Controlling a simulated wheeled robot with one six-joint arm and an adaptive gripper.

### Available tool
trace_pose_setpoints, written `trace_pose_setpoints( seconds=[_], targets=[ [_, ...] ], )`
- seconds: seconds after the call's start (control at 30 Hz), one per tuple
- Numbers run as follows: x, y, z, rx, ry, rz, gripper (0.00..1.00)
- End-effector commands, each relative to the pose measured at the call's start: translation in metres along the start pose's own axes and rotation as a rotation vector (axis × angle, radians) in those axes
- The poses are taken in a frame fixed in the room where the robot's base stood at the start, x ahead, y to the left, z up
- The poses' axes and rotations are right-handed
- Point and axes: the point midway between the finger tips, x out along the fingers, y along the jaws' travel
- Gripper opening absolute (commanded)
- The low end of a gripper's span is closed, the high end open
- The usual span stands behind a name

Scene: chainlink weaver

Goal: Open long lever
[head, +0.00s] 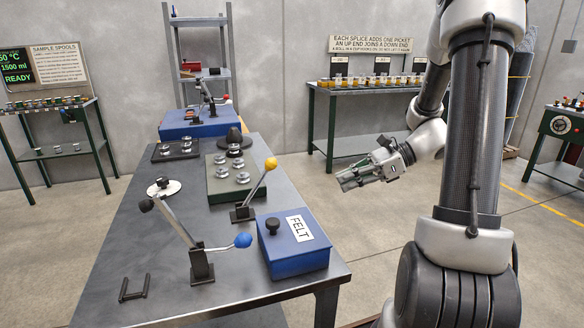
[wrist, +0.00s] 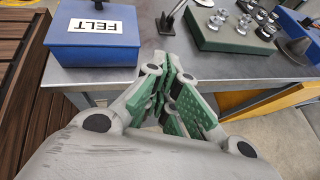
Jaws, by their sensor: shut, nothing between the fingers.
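Two lever stands are on the metal table. The nearer one has a long metal arm (head: 172,222) rising left to a black knob, and a shorter rod ending in a blue ball (head: 242,240). Behind it a yellow-knobbed lever (head: 258,185) tilts up to the right; its lower part shows at the top of the wrist view (wrist: 172,18). I cannot tell for sure which is the long lever. My gripper (head: 345,182) is shut and empty, off the table's right side, apart from both levers. Its green-padded fingers (wrist: 174,62) also show in the wrist view.
A blue FELT box (head: 290,250) stands at the table's (head: 130,240) near right corner, beside the levers. A green tray (head: 215,190) with metal pieces lies behind. A black U-shaped handle (head: 134,290) is at front left. Open floor lies right of the table.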

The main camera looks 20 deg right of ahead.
Motion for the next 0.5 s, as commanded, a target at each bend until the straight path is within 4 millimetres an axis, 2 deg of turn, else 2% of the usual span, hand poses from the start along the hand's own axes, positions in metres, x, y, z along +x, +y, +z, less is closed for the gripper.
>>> trace_pose_setpoints(
  seconds=[0.03,0.13,0.33,0.5],
  targets=[
    [0.0,-0.01,0.017,0.049,-0.049,-0.028,0.0],
    [0.002,-0.015,0.033,0.154,-0.116,-0.037,0.0],
    [0.013,-0.013,0.036,0.21,-0.121,-0.023,0.0],
    [0.042,-0.013,0.04,0.208,-0.12,-0.021,0.0]
  ],
)
